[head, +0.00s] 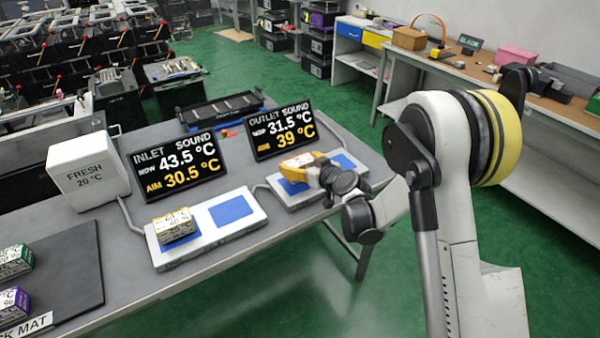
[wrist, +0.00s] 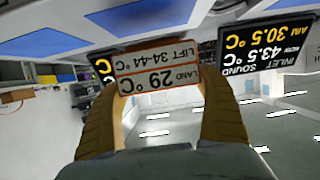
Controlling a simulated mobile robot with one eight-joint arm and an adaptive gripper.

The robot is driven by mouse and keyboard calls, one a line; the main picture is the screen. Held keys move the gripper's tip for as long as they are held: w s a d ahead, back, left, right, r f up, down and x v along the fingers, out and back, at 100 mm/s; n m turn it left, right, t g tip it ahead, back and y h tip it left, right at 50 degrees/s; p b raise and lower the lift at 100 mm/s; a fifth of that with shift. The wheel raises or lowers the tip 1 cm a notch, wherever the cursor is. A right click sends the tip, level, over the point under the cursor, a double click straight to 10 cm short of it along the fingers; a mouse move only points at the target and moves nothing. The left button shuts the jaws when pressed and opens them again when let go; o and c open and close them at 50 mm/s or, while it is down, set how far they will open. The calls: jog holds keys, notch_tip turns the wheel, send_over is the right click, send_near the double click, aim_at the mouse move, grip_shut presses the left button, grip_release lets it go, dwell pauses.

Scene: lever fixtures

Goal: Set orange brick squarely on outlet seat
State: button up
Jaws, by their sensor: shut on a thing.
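The orange brick (head: 297,162) is between the yellow-tan fingers of my gripper (head: 318,167), over the left part of the outlet platform (head: 282,201). In the wrist view the brick (wrist: 157,75) shows a label reading "LIFT 34-44 °C, LAND 29 °C", with a finger on each side. A blue seat (head: 294,187) shows just below the brick in the head view. A second blue seat (head: 343,162) to its right is bare. I cannot tell whether the brick touches the seat. The outlet board (head: 281,130) reads now 31.5, aim 39 °C.
The inlet platform (head: 205,240) carries a yellow-labelled brick (head: 175,226) on its left seat; its right seat (head: 230,210) is bare. The inlet board (head: 178,167) and a white "FRESH" box (head: 88,170) stand behind. Green and purple bricks lie on a dark mat (head: 75,265).

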jog(key=shift+f+b, duration=0.45)
jog(key=shift+f, duration=0.95)
jog(key=shift+f, duration=0.2)
jog(key=o, duration=1.2)
jog(key=shift+o, duration=0.2)
